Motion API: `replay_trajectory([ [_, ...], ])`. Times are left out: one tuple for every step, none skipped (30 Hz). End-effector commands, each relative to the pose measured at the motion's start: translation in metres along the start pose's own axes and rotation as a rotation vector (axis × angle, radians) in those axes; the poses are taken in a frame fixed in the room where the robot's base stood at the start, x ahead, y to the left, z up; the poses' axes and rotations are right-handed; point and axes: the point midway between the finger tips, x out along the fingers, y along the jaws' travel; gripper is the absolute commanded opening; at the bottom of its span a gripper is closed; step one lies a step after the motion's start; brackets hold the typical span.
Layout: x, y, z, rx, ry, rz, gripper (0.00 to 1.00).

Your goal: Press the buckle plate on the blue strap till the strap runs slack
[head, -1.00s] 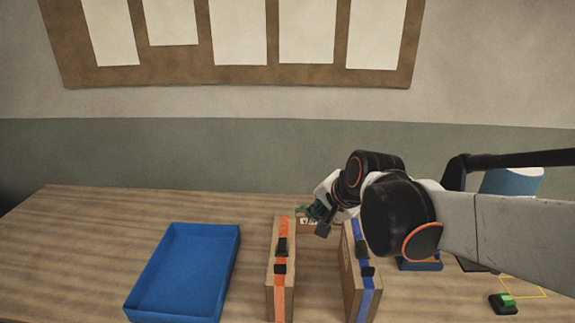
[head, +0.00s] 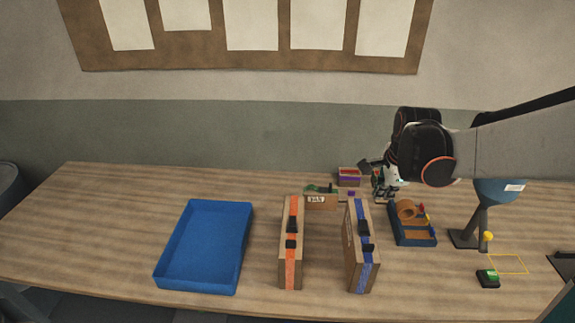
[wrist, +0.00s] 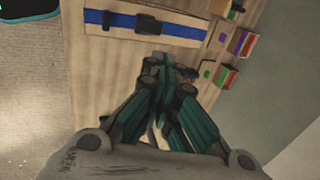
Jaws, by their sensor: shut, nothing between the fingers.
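The blue strap (head: 363,276) runs along the top and front end of an upright tan box-like mould (head: 352,262). Two black fittings sit on it, a larger one (head: 363,228) and a smaller one (head: 368,248); which is the buckle plate I cannot tell for sure. In the wrist view the blue strap (wrist: 183,28) lies flat across the top of the picture, with the larger black fitting (wrist: 147,24) beyond my fingertips. My gripper (wrist: 164,66) is shut and empty. In the head view it hangs behind and right of the strapped mould, apart from it.
A similar mould with an orange strap (head: 291,268) stands to the left, then an empty-looking blue tray (head: 161,277).

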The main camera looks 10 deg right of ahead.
Motion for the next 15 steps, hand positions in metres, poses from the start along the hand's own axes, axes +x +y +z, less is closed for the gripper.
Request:
replay_trajectory([
  [0.002, 0.000, 0.000, 0.000, 0.000, 0.000, 0.00],
  [0.003, 0.000, 0.000, -0.001, 0.000, 0.000, 0.00],
  [0.006, 0.000, 0.000, -0.001, 0.000, 0.000, 0.00],
  [0.009, 0.000, 0.000, -0.001, 0.000, 0.000, 0.00],
  [0.012, 0.000, 0.000, -0.001, 0.000, 0.000, 0.00],
  [0.018, 0.000, 0.000, -0.001, 0.000, -0.001, 0.00],
  [0.023, 0.000, 0.000, -0.001, 0.000, -0.001, 0.00],
  [0.028, 0.000, 0.000, -0.002, -0.001, -0.001, 0.00],
  [0.035, 0.000, 0.000, -0.002, 0.000, -0.001, 0.00],
  [0.041, 0.000, 0.000, -0.002, -0.001, -0.001, 0.00],
  [0.047, 0.000, 0.000, -0.002, -0.001, -0.001, 0.00],
  [0.055, 0.000, 0.001, -0.002, -0.001, -0.001, 0.00],
  [0.061, 0.000, 0.001, -0.002, -0.001, -0.001, 0.00],
  [0.067, 0.000, 0.001, -0.002, -0.001, -0.001, 0.00],
  [0.074, 0.000, 0.001, -0.002, -0.001, -0.001, 0.00],
])
